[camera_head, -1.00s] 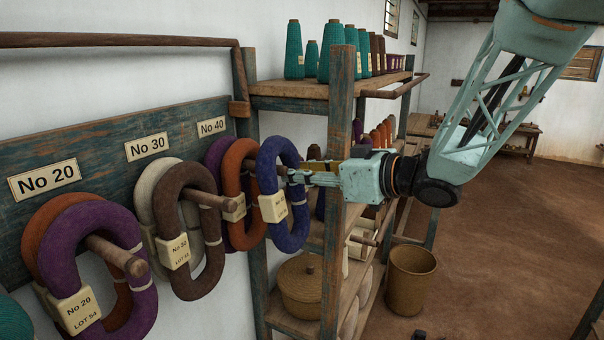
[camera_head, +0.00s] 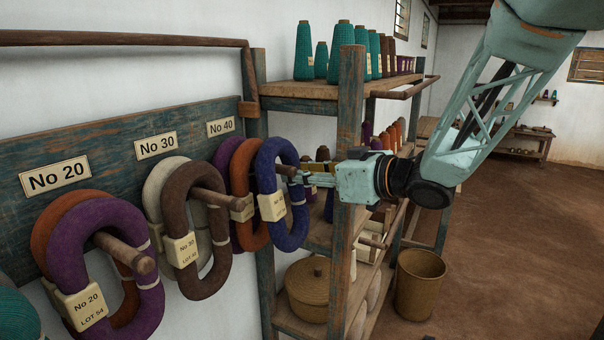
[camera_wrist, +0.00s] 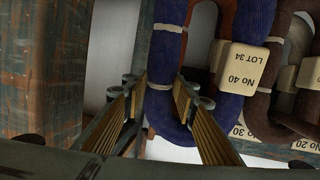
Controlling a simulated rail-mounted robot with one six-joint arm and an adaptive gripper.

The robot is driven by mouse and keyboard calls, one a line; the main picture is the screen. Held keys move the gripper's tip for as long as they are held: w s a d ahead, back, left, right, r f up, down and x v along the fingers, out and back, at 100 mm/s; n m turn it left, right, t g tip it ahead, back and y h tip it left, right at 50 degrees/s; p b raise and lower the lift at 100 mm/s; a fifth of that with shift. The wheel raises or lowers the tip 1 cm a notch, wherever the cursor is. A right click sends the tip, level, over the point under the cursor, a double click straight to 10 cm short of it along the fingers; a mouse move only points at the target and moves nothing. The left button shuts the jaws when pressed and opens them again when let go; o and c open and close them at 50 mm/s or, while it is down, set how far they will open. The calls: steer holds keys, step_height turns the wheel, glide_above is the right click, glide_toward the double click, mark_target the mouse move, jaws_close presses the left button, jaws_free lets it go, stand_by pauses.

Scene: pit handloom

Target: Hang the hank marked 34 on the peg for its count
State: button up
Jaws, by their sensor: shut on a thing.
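The blue hank (camera_head: 298,217) has a cream tag that reads No 40, LOT 34 in the wrist view (camera_wrist: 241,68). It hangs upright in front of the orange hank (camera_head: 242,160) and the purple hank (camera_head: 222,160), below the No 40 plate (camera_head: 221,127). Its loop appears to be around the outer end of the No 40 peg, though the peg is mostly hidden. My gripper (camera_wrist: 162,88) is shut on one side strand of the blue hank, with a finger on either side. In the head view it reaches in from the right.
The No 30 peg (camera_head: 209,197) holds brown and white hanks; the No 20 peg (camera_head: 125,254) holds purple and orange ones. A shelf post (camera_head: 350,110) stands close to my gripper. A lidded basket (camera_head: 308,288) and an open basket (camera_head: 419,285) are below.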

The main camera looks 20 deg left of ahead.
steer(key=shift+s+a+f+b, duration=0.25)
steer(key=shift+a+f+b, duration=0.2)
steer(key=shift+a+f, duration=0.35)
steer(key=shift+o, duration=0.2)
steer(key=shift+d+f, duration=0.25)
steer(key=shift+f, duration=0.15)
steer(key=o, duration=1.1)
steer(key=shift+w, duration=0.15)
steer(key=shift+c, duration=0.2)
steer(key=shift+r, duration=0.2)
steer(key=v, duration=1.2)
